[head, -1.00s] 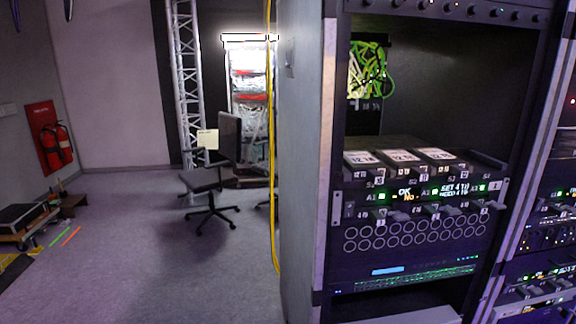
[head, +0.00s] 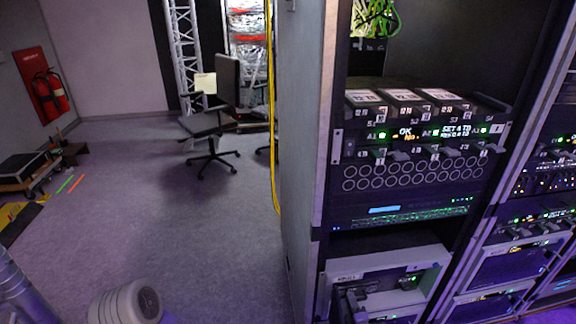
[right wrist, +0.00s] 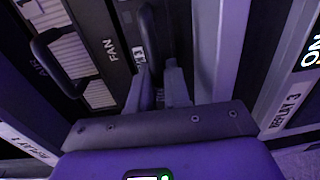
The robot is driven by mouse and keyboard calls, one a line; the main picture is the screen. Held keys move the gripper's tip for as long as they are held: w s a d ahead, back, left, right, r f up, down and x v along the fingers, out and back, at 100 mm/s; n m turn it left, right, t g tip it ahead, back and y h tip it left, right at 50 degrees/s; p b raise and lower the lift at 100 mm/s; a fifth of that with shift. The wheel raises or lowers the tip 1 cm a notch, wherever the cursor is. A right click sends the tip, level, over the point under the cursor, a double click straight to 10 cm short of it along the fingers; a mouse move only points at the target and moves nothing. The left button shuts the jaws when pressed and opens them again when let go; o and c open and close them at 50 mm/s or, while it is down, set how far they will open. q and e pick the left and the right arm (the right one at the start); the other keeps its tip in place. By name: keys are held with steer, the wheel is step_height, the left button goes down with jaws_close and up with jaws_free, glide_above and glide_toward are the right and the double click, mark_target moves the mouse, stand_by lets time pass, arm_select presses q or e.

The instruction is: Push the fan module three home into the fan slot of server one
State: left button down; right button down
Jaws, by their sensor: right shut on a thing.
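My right gripper (right wrist: 160,92) is shut on the black upright handle (right wrist: 151,45) of a module, which I take to be fan module three; a small white tag beside the handle is only partly readable. A panel marked FAN (right wrist: 110,50) with another black handle and light slatted vents is just left of it. How deep the held module sits is hidden by the gripper. In the head view, a unit with a pale frame marked REPLAY (head: 350,275) stands low in the rack. My left gripper is not in view.
A REPLAY 3 label (right wrist: 283,110) is on the edge right of my gripper. Panels with ports and green lights (head: 415,172) fill the rack above the low unit. Floor left of the rack is open, with an office chair (head: 210,125) and a yellow cable (head: 271,140).

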steer(key=shift+w, duration=0.3)
stand_by(0.4)
steer(key=c, duration=1)
jaws_free()
steer(key=shift+f, duration=0.1)
steer(key=shift+s+p, duration=0.3)
steer(key=shift+s, duration=0.15)
steer(key=s+p, duration=0.1)
steer(key=s, duration=0.3)
steer(key=s+d+p, duration=0.1)
steer(key=s, duration=0.1)
steer(key=shift+s+r+p, duration=0.25)
steer(key=shift+r+p, duration=0.05)
